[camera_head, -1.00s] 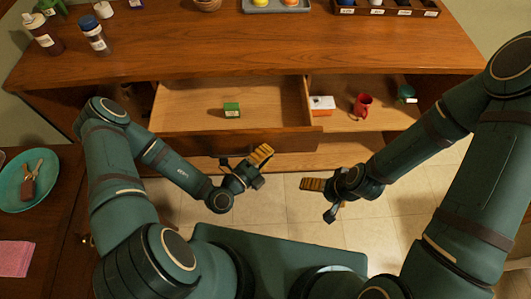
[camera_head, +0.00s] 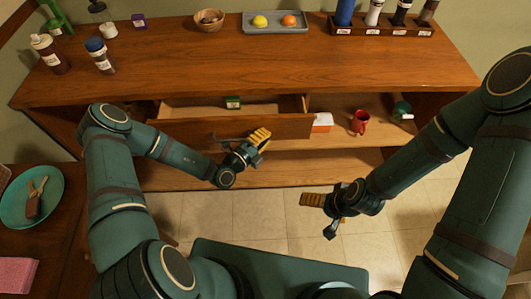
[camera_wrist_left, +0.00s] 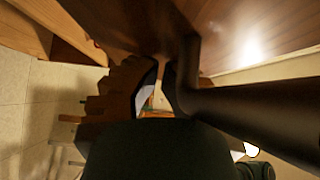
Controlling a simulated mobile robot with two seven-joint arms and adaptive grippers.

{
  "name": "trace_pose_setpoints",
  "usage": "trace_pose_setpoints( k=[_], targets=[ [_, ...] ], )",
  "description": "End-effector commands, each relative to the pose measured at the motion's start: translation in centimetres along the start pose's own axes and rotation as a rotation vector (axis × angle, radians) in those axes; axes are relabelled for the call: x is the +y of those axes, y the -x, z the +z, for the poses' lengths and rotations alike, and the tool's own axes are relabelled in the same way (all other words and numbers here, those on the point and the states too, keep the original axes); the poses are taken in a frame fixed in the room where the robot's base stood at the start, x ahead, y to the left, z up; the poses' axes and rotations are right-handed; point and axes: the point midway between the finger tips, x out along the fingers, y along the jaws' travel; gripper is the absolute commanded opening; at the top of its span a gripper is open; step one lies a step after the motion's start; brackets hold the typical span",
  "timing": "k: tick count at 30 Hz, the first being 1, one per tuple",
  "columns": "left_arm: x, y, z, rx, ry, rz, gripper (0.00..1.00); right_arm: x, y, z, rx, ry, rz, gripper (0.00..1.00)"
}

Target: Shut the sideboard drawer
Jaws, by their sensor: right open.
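The sideboard drawer (camera_head: 285,128) is partly out, at the left of the sideboard's front. Its wooden front faces me, with a strip of its inside visible behind. A small green box (camera_head: 232,102) lies in it. My left gripper (camera_head: 254,146) is right at the drawer front, beside a dark handle-like bar (camera_head: 230,139). In the left wrist view the dark bar (camera_wrist_left: 260,112) runs close past the fingers; I cannot tell whether they grip it or only touch the front. My right gripper (camera_head: 322,214) is open and empty over the floor, apart from the sideboard.
The open shelf right of the drawer holds a white and orange box (camera_head: 322,122), a red mug (camera_head: 359,122) and a green item (camera_head: 402,110). Bottles, a bowl (camera_head: 209,20) and a tray (camera_head: 275,29) stand on top. A side table with a teal plate (camera_head: 50,211) is at left. The tiled floor is clear.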

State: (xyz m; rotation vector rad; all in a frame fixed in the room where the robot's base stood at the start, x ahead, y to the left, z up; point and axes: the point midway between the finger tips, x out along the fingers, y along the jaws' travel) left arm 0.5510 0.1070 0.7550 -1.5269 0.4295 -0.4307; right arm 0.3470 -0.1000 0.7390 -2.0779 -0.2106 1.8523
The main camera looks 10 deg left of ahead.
Motion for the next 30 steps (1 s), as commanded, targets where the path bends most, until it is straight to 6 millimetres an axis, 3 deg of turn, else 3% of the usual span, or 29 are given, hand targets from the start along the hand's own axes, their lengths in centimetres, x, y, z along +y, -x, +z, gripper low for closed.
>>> trace_pose_setpoints(
  k=[3,12,30],
  targets=[
    [0.1,-2.1,2.2,-0.003,-0.005,-0.003,0.00,0.1,-0.3,0.0,0.000,0.000,0.000,1.00],
    [0.2,-5.6,5.6,-0.001,-0.001,-0.001,0.00,0.4,-1.1,-0.1,0.004,0.001,0.000,1.00],
    [0.0,-6.8,6.8,-0.002,-0.001,-0.002,0.00,0.5,-1.3,-0.1,0.006,0.001,0.000,1.00]
  ],
)
